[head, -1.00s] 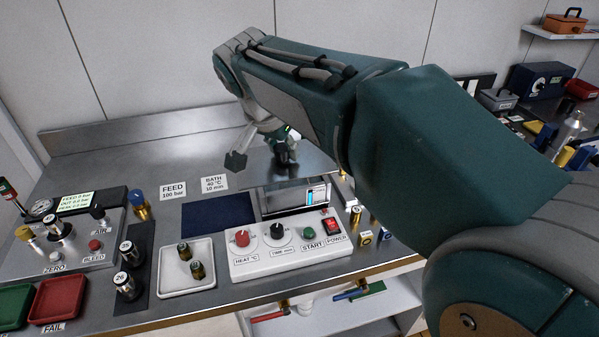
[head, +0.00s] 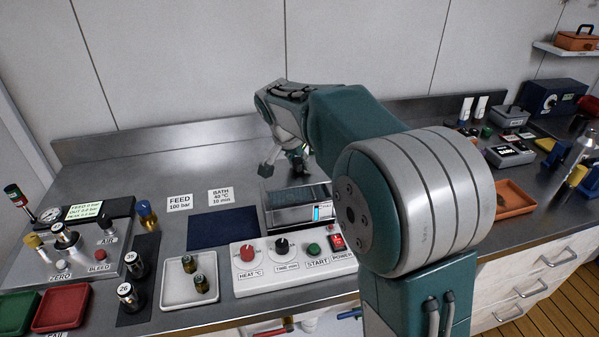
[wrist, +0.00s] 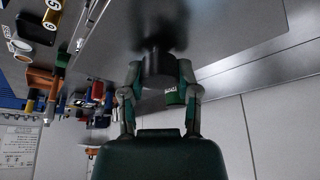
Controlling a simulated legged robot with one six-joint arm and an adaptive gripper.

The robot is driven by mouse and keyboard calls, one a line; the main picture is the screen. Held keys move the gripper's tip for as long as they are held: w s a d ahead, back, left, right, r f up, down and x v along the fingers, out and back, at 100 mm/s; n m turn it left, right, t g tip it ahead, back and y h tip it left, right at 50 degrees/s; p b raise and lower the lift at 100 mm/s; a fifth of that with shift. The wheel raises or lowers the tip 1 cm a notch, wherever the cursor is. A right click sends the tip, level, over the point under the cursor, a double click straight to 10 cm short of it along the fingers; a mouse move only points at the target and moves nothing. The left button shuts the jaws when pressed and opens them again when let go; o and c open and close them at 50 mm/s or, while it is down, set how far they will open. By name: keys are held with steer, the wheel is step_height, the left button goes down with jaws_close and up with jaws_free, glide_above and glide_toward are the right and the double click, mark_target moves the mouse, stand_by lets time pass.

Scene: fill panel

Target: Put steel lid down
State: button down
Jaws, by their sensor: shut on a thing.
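My gripper (head: 300,165) is over the back of the bench, behind the steel bath (head: 292,217). In the wrist view my gripper (wrist: 158,80) is shut on the dark round knob (wrist: 157,66) of the steel lid. Smooth grey metal spreads beyond the knob. I cannot tell where the lid's plate ends and the bench starts, or whether the lid touches the bench. In the head view my arm and gripper hide most of the lid. The bath looks uncovered, its dark inside showing.
The white control panel (head: 290,265) stands in front of the bath. A dark blue mat (head: 223,228) and two label cards lie left of it. A white tray (head: 187,295) holds small vials. The back left of the bench (head: 170,170) is bare.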

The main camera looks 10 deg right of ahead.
mark_target(295, 171)
steer(key=f, duration=0.3)
steer(key=shift+w+a+f, duration=0.3)
steer(key=shift+a, duration=0.1)
steer(key=shift+f, duration=0.15)
steer(key=shift+d, duration=0.35)
steer(key=shift+a+f, duration=0.25)
steer(key=shift+f, duration=0.3)
steer(key=shift+c, duration=1.7)
jaws_free()
steer(key=shift+d, duration=0.15)
